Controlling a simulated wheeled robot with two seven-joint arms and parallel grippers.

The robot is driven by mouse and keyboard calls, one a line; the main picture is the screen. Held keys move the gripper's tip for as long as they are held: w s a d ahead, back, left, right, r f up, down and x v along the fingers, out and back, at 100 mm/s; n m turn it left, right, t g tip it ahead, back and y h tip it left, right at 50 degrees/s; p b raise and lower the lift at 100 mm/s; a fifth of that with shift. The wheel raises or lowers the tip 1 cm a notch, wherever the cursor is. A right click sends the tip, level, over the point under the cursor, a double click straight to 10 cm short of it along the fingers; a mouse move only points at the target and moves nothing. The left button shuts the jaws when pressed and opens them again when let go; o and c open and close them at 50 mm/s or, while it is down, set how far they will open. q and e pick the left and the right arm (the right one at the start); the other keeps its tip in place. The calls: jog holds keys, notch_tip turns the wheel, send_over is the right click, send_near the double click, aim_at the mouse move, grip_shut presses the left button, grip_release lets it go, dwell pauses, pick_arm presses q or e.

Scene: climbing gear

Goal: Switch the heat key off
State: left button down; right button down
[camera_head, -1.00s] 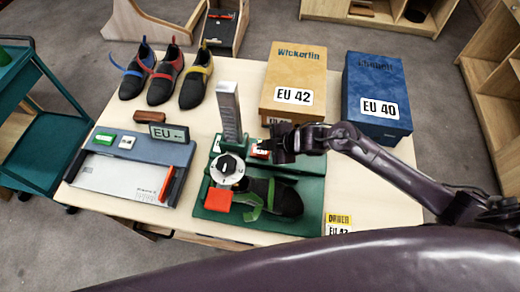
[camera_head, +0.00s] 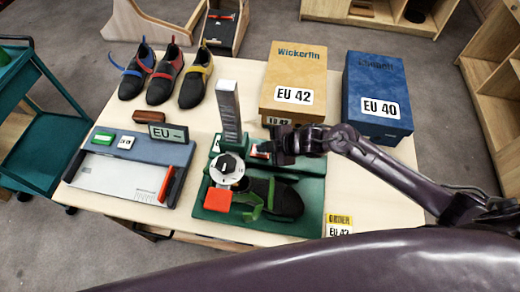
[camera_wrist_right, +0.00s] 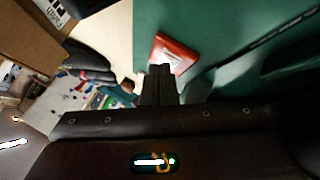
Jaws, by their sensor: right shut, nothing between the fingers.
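The green stretching device (camera_head: 312,205) stands on the table with a dark shoe (camera_head: 288,200) on it. A small red-and-white key (camera_head: 262,150), which I take for the heat key, sits on its back part. My right gripper (camera_head: 276,152) is shut and empty, right beside the key and partly covering it. In the right wrist view, the red-framed key (camera_wrist_right: 176,52) lies just beyond the shut fingertips (camera_wrist_right: 160,72). I cannot tell whether they touch it, or which way it is switched. My left gripper is not in view.
A white dial (camera_head: 227,168), a red block (camera_head: 218,199) and a tall grey post (camera_head: 229,112) are close by on the device. A yellow box (camera_head: 294,70) and a blue box (camera_head: 378,85) stand behind my right arm. A measuring board (camera_head: 125,175) lies left.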

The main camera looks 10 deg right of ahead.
jog(key=shift+r+p, duration=0.5)
jog(key=shift+r, duration=0.05)
notch_tip(320, 180, up, 6)
jog(key=p, duration=0.5)
dwell(0.4)
